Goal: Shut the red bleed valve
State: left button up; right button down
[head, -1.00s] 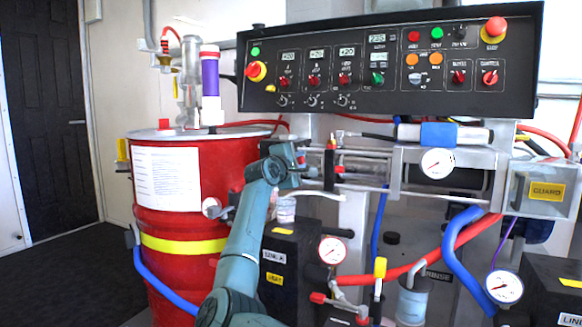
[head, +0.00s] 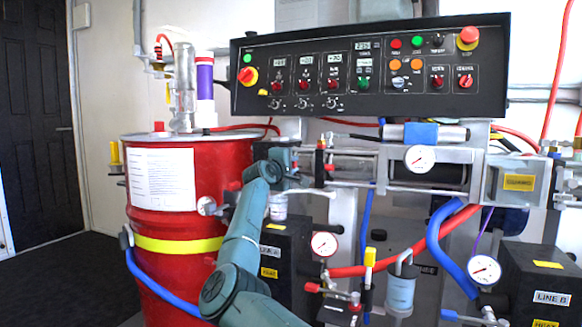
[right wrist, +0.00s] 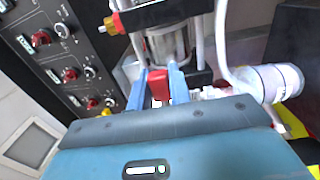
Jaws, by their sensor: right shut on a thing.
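The red bleed valve's handle (right wrist: 158,86) shows as a small red block between the two blue fingers of my right gripper (right wrist: 159,76) in the right wrist view. The fingers are shut on it from both sides. In the head view my right gripper (head: 297,171) reaches the left end of the metal pump assembly, just right of the red drum. There the handle itself is hidden or too small to make out. My left gripper is not in view.
The black control panel (head: 370,70) hangs above the pump. The red drum (head: 175,225) stands left of my arm. A clear cylinder with rods (right wrist: 172,45) and a red-and-brass fitting (right wrist: 118,23) sit close to the fingers. Gauges and hoses crowd below.

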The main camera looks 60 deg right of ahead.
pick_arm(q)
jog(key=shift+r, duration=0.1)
pick_arm(e)
jog(key=c, duration=1.3)
grip_release()
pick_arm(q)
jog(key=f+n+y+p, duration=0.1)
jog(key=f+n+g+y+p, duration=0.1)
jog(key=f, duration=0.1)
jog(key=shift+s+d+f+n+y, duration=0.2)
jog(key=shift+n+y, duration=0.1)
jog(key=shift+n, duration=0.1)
pick_arm(e)
jog(key=a, duration=0.8)
jog(key=s+a, duration=0.1)
jog(key=a, duration=0.4)
jog(key=shift+s, duration=0.1)
